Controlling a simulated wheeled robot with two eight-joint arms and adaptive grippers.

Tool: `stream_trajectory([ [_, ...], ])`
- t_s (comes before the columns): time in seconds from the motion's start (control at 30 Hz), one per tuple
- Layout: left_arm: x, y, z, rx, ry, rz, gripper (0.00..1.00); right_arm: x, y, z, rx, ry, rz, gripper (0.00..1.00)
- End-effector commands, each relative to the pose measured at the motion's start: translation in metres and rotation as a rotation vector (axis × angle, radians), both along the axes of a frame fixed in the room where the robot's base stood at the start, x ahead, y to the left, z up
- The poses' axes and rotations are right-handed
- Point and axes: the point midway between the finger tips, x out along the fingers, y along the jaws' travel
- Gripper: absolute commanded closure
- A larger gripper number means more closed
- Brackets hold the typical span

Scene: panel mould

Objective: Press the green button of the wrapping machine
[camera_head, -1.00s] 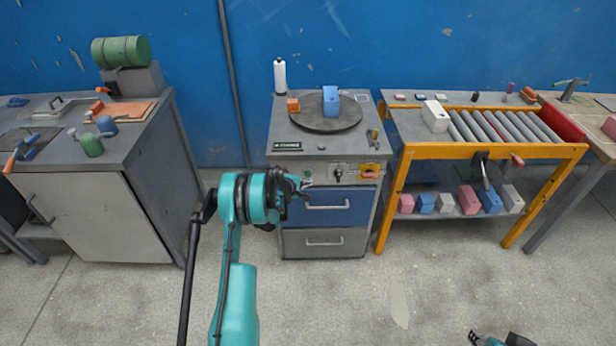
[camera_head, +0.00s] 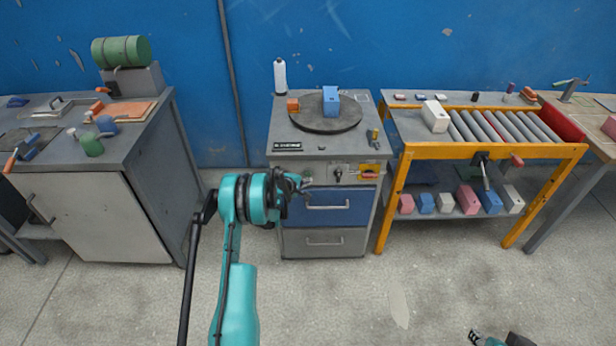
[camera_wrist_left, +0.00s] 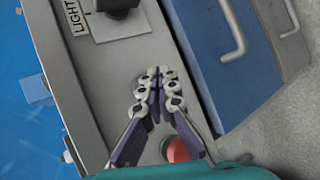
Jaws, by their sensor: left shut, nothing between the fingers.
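The wrapping machine (camera_head: 276,146) is a grey cabinet with a dark round turntable (camera_head: 326,120) on top, holding a blue block (camera_head: 331,99). My left gripper (camera_head: 305,181) is in front of its control strip, left of the black knob (camera_head: 338,173). In the left wrist view the gripper (camera_wrist_left: 158,82) is shut and empty over the grey panel; I cannot tell if it touches. A red button (camera_wrist_left: 178,148) shows partly behind the fingers. I see no green button; the gripper may hide it. Part of my right gripper (camera_head: 492,339) shows at the bottom edge, its jaws unclear.
The black knob (camera_wrist_left: 115,5) by the LIGHT label and the blue drawer (camera_wrist_left: 222,70) are close to the left gripper. A yellow-framed roller table (camera_head: 489,152) stands right, a grey cabinet (camera_head: 90,215) left. The floor in front is clear.

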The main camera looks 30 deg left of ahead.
Motion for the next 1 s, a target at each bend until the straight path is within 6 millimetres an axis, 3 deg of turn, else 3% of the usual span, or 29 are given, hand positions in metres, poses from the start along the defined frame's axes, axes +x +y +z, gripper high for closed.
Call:
stream_trajectory([
  [1.0,0.0073,0.0045,0.0003,0.0,0.0,0.0,1.0,0.0,0.0,0.0,0.0,0.0,0.0,0.66],
])
